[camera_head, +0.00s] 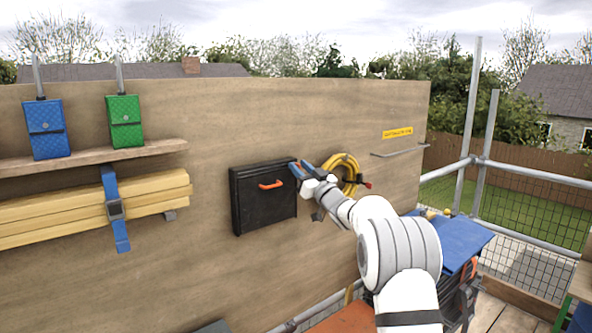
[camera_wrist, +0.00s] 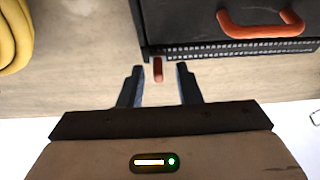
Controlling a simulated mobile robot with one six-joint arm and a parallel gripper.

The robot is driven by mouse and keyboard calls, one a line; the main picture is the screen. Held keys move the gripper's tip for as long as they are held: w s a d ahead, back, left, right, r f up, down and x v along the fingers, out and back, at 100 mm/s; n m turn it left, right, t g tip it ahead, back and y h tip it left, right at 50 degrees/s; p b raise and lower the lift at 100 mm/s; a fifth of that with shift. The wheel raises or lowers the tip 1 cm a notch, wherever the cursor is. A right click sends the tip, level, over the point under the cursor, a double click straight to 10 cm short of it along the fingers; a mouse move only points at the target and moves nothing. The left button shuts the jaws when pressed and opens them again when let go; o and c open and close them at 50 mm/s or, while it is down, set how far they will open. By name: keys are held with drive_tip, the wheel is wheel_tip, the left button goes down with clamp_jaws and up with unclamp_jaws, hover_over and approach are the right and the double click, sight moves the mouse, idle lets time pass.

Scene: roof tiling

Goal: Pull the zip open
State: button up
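A black case (camera_head: 262,212) with an orange handle (camera_head: 271,184) is on the upright wooden board. In the wrist view the case (camera_wrist: 185,20) shows upside down, with its zip (camera_wrist: 240,47) as a toothed line along the edge. A red-orange zip pull (camera_wrist: 158,72) sticks out from that edge near the case's corner. My gripper (camera_head: 298,168) is at the case's upper right corner. In the wrist view my gripper (camera_wrist: 159,70) is open, its two dark fingers on either side of the pull with gaps to both. The pull is hidden in the head view.
A yellow coiled hose (camera_head: 348,170) hangs just right of my gripper. Strapped timber (camera_head: 60,215) and a shelf (camera_head: 160,148) with a blue pouch (camera_head: 46,130) and a green pouch (camera_head: 124,122) are at the left. A blue-topped box (camera_head: 455,240) stands at the lower right.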

drive_tip(key=shift+s+d, duration=0.1)
drive_tip(key=b+v, duration=0.3)
drive_tip(key=v, duration=0.4)
drive_tip(key=shift+s, duration=0.25)
drive_tip(key=shift+d, duration=0.15)
drive_tip(key=s+d+f+m+g+h, duration=0.3)
drive_tip(key=s+f+m+h, duration=0.1)
drive_tip(key=s+h, duration=0.4)
drive_tip(key=s+d+f+m+g+h, duration=0.3)
drive_tip(key=s+h, duration=0.2)
drive_tip(key=s, duration=0.6)
drive_tip(key=s+a+f+g, duration=0.1)
drive_tip(key=s+f+g, duration=0.2)
drive_tip(key=s, duration=0.7)
drive_tip(key=s+a+f+g, duration=0.1)
drive_tip(key=s+f+g, duration=0.2)
drive_tip(key=s+f, duration=0.3)
drive_tip(key=s+a+f+g, duration=0.1)
drive_tip(key=s+f+g, duration=0.3)
drive_tip(key=s, duration=1)
drive_tip(key=shift+f+y, duration=0.15)
drive_tip(key=shift+y, duration=0.15)
